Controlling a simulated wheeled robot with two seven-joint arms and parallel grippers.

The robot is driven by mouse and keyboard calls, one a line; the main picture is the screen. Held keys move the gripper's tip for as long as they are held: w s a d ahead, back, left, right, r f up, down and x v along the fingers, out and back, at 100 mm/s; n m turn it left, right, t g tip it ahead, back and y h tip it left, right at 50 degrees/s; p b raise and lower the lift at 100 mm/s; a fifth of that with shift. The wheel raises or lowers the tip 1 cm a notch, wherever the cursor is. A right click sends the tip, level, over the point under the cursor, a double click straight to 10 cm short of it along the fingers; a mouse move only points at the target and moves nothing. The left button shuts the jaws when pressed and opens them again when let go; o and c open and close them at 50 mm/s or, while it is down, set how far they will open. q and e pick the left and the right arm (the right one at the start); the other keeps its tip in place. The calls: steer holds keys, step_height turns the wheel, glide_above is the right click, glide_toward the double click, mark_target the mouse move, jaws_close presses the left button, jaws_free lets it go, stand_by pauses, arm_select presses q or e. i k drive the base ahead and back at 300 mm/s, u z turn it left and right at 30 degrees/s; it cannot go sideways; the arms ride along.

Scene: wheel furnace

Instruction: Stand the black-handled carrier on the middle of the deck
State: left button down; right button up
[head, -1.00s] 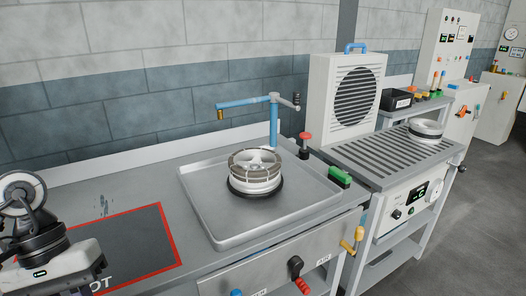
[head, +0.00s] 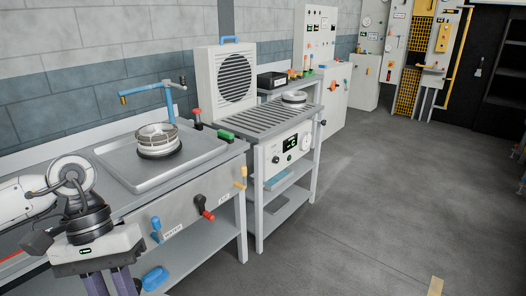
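I cannot make out a black-handled carrier in the head view. A slatted grey deck (head: 262,116) tops the unit right of the bench, in front of a white fan box. A small pale round part (head: 294,95) with a dark band sits at its far right end; its middle is bare. A spoked metal wheel (head: 157,136) rests on a black ring in the bench's shallow tray (head: 115,176). My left gripper (head: 110,286) points down at the lower left, in front of the bench; its fingertips are cut off by the bottom edge. My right gripper is out of view.
The fan box (head: 225,85) and a black box (head: 271,81) stand behind the deck. Open floor (head: 380,200) lies to the right.

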mark_target(261, 117)
steer(key=z, duration=1.2)
steer(key=i, duration=1.45)
steer(key=z, duration=0.35)
steer(key=i, duration=1.15)
steer(key=u, duration=0.9)
steer(key=i, duration=0.75)
steer(key=u, duration=1.1)
steer(key=i, duration=0.25)
steer(key=u, duration=0.1)
